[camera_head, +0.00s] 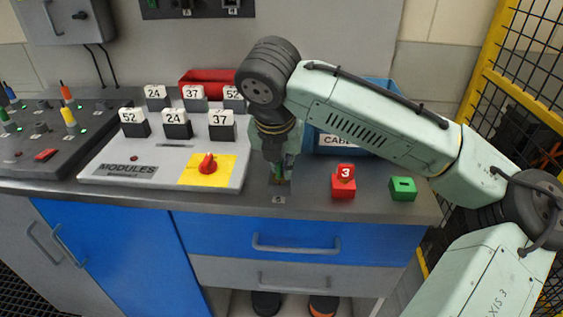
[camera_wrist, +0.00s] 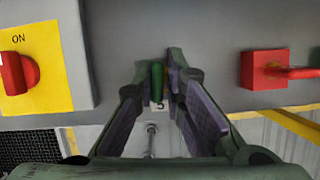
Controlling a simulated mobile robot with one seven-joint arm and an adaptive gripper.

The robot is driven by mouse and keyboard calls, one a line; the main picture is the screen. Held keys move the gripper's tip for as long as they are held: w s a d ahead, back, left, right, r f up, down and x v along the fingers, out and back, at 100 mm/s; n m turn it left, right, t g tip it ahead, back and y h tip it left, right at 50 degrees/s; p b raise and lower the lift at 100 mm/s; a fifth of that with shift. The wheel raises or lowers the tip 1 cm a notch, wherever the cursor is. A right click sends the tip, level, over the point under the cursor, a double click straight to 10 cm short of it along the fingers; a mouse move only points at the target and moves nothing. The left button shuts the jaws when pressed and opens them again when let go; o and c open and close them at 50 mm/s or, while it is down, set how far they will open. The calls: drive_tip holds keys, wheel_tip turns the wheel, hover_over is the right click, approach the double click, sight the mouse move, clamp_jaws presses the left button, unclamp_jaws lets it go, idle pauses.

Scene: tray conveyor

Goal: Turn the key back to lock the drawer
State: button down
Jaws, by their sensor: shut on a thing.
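A small green key (camera_wrist: 157,82) stands at the front of the countertop, between the fingertips of my gripper (camera_wrist: 159,88), which is shut on it. In the head view my gripper (camera_head: 280,175) points down at that spot, and the fingers hide most of the key. The turn angle of the key is hard to read. A small label (camera_head: 278,199) sits on the counter edge just in front of it. The blue drawer (camera_head: 350,238) below looks closed, with a grey handle.
A red block marked 3 (camera_head: 343,187) and a green slotted block (camera_head: 403,190) stand to the right. The MODULES panel (camera_head: 112,170) with a red rotary switch (camera_head: 208,164) is on the left. A blue bin (camera_head: 335,145) is behind my arm. A yellow fence (camera_head: 487,75) borders the right.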

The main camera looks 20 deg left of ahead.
drive_tip(key=shift+a+r+n+y+p, duration=0.15)
drive_tip(key=shift+n+y+p, duration=0.55)
drive_tip(key=shift+n+p, duration=0.75)
